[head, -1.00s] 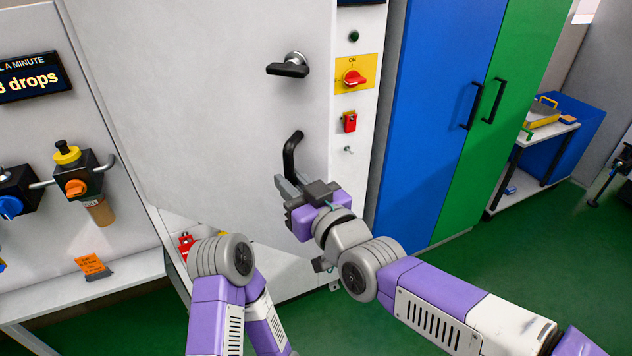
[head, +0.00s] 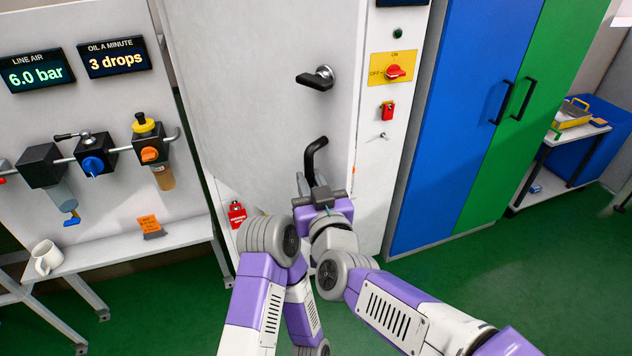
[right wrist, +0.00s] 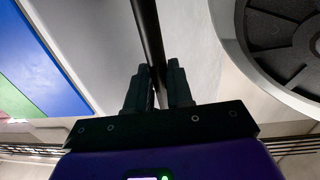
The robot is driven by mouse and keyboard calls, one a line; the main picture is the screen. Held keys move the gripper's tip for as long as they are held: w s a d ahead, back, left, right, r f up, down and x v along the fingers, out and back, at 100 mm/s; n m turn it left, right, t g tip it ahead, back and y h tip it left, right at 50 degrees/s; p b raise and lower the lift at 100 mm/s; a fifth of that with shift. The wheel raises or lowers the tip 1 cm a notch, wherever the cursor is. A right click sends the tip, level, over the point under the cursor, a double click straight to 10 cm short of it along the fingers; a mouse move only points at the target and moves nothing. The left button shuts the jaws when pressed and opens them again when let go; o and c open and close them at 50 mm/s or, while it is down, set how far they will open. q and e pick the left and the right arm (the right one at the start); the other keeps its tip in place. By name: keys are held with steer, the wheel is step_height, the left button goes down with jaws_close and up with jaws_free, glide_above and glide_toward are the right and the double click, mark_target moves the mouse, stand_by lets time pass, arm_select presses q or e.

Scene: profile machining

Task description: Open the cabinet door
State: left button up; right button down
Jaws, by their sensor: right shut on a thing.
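The light grey cabinet door (head: 250,110) fills the middle of the head view. A black lever (head: 316,78) points left on its upper right part. Below it is a black bent pull handle (head: 315,155). My right gripper (head: 311,184) is at the handle's lower end. In the right wrist view the dark handle bar (right wrist: 148,35) runs between the two fingers (right wrist: 156,85), which are shut on it. I cannot tell from the door's edge how far it stands from the frame. My left arm shows at bottom centre, but its gripper is not visible.
Right of the door are a yellow switch plate (head: 393,67) and a red device (head: 388,111). Blue (head: 455,120) and green (head: 530,90) lockers stand farther right. Green floor is clear at right.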

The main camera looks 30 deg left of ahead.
steer(key=shift+s+a+r, duration=0.15)
steer(key=shift+a+r, duration=0.05)
steer(key=shift+r, duration=0.1)
steer(key=c, duration=1.3)
jaws_free()
steer(key=shift+a, duration=0.1)
steer(key=shift+o, duration=0.9)
steer(key=shift+a+f, duration=0.1)
steer(key=shift+a, duration=0.05)
steer(key=shift+f, duration=0.1)
steer(key=v, duration=0.7)
steer(key=shift+d, duration=0.25)
